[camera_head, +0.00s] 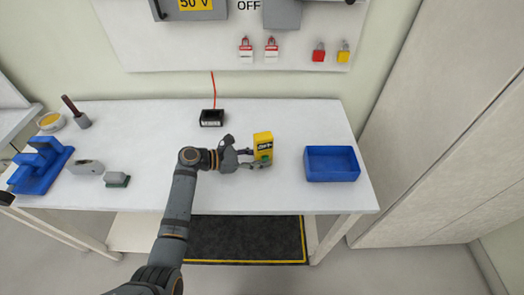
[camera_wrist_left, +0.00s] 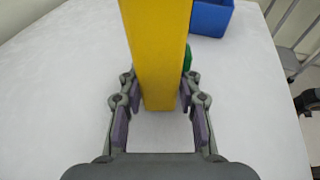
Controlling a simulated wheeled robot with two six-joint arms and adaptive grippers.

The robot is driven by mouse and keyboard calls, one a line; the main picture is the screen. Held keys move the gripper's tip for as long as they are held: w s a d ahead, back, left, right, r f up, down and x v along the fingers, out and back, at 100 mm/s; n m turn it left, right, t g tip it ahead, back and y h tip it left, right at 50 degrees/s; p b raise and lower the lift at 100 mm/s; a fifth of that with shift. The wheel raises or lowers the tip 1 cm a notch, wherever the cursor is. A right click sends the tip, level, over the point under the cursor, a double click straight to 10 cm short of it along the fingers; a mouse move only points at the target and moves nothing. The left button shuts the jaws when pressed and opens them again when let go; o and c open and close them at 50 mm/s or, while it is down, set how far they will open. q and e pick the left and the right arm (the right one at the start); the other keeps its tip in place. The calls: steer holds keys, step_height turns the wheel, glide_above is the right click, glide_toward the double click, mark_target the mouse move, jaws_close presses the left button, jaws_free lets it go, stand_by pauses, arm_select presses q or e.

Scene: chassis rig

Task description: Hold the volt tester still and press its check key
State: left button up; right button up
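The yellow volt tester (camera_head: 262,139) stands upright on the white table in the head view, with dark and green markings on its face. It also fills the upper middle of the left wrist view (camera_wrist_left: 160,55). A green part (camera_wrist_left: 187,58) shows at its right side there. My left gripper (camera_head: 258,158) is at its lower part, with one finger on each side. In the wrist view the fingertips come close to the tester's edges; whether the pads press on it is unclear. I cannot make out the check key.
A blue bin (camera_head: 331,177) stands to the right of the tester. A small black box (camera_head: 211,118) with a red lead is behind my arm. A blue stand (camera_head: 40,166) and small grey parts are on the left. Padlocks hang on the back panel (camera_head: 215,52). The table between tester and bin is clear.

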steer(key=shift+w, duration=0.15)
jaws_close()
stand_by(1.2)
